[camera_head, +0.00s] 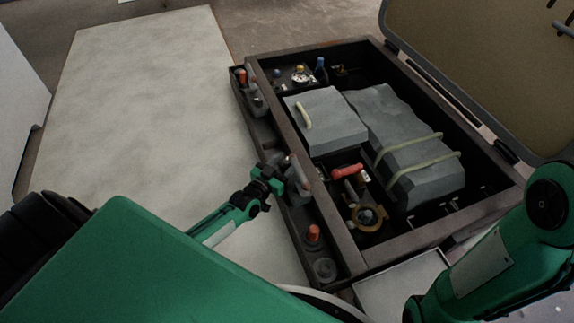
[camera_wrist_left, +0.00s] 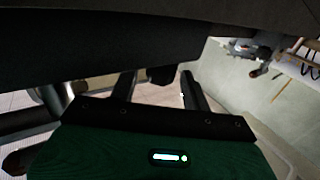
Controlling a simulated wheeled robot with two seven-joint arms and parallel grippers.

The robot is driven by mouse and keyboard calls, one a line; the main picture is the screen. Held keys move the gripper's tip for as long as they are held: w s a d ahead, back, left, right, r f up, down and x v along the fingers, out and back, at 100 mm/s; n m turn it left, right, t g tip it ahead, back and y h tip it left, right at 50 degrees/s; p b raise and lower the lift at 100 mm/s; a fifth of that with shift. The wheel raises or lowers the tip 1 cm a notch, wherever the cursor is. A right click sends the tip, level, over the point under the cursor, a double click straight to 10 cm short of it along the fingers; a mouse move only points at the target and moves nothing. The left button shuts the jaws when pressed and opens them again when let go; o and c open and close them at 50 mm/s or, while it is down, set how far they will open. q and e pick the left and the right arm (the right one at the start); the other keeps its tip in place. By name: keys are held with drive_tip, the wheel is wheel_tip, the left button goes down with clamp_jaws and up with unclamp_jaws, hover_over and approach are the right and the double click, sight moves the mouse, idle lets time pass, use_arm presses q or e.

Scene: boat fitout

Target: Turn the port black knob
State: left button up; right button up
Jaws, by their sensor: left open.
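My left gripper (camera_head: 272,180) reaches in from the left over the dark ledge on the left side of the open box. Its dark fingers are open, beside a grey fitting with a reddish tip (camera_head: 300,170). In the left wrist view the two fingers (camera_wrist_left: 158,92) are apart, with a small dark shape (camera_wrist_left: 160,75) beyond or between them; I cannot tell whether they touch it. A round dark knob (camera_head: 324,269) sits at the near end of the ledge, clear of the gripper. I cannot tell which knob is the port one. My right gripper is out of view.
The open box (camera_head: 385,248) holds grey blocks (camera_head: 330,122) with straps, a red-handled part (camera_head: 346,171) and a brass ring fitting (camera_head: 368,216). A pale flat surface (camera_head: 150,110) lies clear at left.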

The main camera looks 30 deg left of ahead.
use_arm(q)
drive_tip(key=shift+w+d, duration=0.1)
drive_tip(key=shift+w, duration=0.6)
drive_tip(key=c, duration=1)
drive_tip(key=shift+b, duration=0.35)
